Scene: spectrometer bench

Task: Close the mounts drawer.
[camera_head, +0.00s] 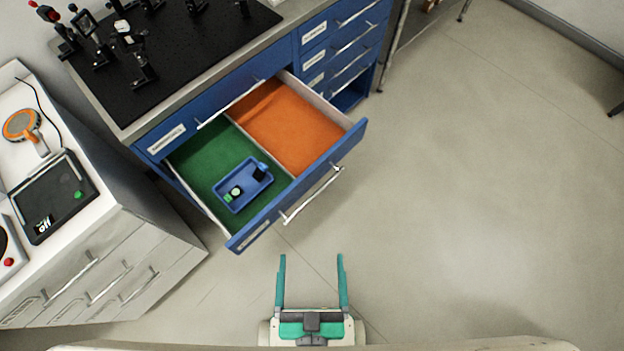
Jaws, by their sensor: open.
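A blue drawer (325,170) stands pulled out from the blue bench cabinet. Its label is too small to read here. A divider splits it into a green-lined compartment (200,165) at left and an orange-lined compartment (285,122) at right. A blue tray (226,207) with a few small items lies in the green compartment. The drawer front has a silver bar handle (312,195). My gripper (311,256) is open and empty, in front of the drawer and apart from its handle, with its two teal fingers pointing toward it.
A black breadboard (190,50) with optical mounts tops the bench. More closed drawers (342,45) are at right. A white cabinet (130,265) with devices on top stands close at left. The grey floor (480,190) at right is clear.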

